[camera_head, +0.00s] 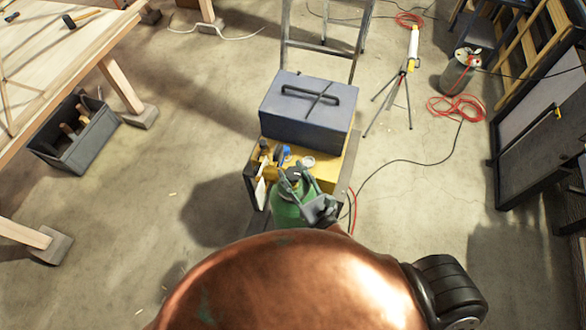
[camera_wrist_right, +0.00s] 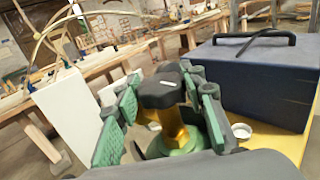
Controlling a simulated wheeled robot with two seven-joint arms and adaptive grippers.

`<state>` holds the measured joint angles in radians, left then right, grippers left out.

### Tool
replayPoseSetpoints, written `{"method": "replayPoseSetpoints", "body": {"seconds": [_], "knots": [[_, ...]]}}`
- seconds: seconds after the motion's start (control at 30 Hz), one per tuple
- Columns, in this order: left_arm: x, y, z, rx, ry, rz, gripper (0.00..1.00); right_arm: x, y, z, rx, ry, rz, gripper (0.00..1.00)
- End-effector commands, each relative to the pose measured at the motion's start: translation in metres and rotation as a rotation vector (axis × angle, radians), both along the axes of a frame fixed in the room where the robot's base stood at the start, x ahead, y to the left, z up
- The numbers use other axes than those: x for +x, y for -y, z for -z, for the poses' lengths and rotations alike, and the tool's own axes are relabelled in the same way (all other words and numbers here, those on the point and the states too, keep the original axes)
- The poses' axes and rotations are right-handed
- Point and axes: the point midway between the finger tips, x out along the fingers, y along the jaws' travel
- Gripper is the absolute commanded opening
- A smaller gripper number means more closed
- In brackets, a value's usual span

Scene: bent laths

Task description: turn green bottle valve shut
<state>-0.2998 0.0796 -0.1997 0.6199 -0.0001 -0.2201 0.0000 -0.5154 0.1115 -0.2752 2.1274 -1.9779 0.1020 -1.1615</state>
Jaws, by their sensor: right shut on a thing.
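The green bottle (camera_head: 287,212) stands upright in the middle of the head view, beside a yellow-topped stand. In the right wrist view its green shoulder (camera_wrist_right: 185,143) shows below a brass neck (camera_wrist_right: 174,124) with a black valve knob (camera_wrist_right: 161,90) on top. My right gripper (camera_head: 297,180) is at the top of the bottle. In the right wrist view my right gripper (camera_wrist_right: 168,92) has its green-padded fingers on both sides of the knob, shut on it. The exact contact is partly hidden. My left gripper is not in view.
A blue-grey toolbox (camera_head: 307,115) stands close behind the bottle on the yellow-topped stand (camera_head: 348,160). Small items, including a white lid (camera_wrist_right: 241,131), lie near the valve. A tripod (camera_head: 402,85) and red cable (camera_head: 456,108) are at the back right.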

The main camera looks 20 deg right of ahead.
Motion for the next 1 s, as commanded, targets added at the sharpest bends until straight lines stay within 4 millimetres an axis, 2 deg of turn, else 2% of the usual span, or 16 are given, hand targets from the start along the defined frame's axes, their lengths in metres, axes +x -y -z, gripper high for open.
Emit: {"method": "replayPoseSetpoints", "body": {"seconds": [0.2, 0.67, 0.7, 0.93, 1.0], "knots": [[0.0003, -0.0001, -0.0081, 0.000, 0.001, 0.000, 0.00, 0.0003, -0.0005, -0.0009, 0.002, 0.001, 0.054, 0.13], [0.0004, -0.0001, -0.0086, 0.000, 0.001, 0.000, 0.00, 0.0003, -0.0001, 0.0002, 0.000, 0.001, 0.067, 0.13], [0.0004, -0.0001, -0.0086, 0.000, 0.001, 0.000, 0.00, 0.0003, -0.0001, 0.0002, 0.000, 0.001, 0.067, 0.39], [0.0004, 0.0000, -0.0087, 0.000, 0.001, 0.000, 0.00, 0.0003, -0.0001, 0.0003, 0.000, 0.000, 0.066, 0.54], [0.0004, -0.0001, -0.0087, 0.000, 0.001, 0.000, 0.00, 0.0002, 0.0000, 0.0004, 0.000, 0.000, 0.066, 0.56]]}}
